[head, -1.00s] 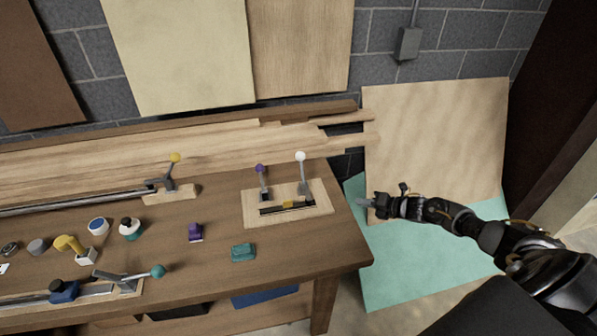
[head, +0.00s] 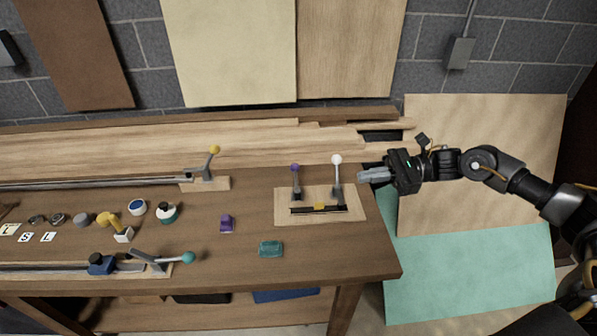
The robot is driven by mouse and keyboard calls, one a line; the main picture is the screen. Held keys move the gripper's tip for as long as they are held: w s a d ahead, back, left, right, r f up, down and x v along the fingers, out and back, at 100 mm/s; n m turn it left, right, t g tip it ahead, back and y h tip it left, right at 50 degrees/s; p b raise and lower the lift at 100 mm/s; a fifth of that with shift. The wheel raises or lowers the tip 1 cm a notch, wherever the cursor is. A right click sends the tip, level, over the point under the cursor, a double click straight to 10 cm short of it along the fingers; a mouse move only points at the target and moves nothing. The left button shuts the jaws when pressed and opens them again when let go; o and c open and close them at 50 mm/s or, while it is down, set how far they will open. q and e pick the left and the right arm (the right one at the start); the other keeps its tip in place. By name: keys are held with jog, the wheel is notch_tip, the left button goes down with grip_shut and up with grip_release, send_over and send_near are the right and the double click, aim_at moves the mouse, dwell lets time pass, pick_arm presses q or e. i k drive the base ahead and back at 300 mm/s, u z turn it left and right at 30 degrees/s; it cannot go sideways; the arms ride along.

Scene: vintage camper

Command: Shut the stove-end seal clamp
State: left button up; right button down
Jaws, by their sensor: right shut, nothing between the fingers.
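My right gripper (head: 364,177) is shut and empty, its fingers pointing left, just right of the white-knobbed lever (head: 337,175). Whether they touch is unclear. That lever and a purple-knobbed lever (head: 295,180) stand upright on a pale board (head: 349,208) with a dark slot and a yellow piece (head: 319,206). A yellow-knobbed lever (head: 209,162) stands tilted at the end of the back rail. A teal-knobbed lever (head: 170,259) lies low at the end of the front rail. I cannot tell which lever is the stove-end seal clamp. My left gripper is out of view.
On the wooden bench (head: 340,256) lie a purple block (head: 227,223), a teal block (head: 270,249), a yellow-handled tool (head: 108,221) and several small round items. Planks (head: 100,152) lie along the back. Bare benchtop surrounds the blocks.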

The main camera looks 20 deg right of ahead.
aim_at(294, 167)
jog(key=i, duration=0.95)
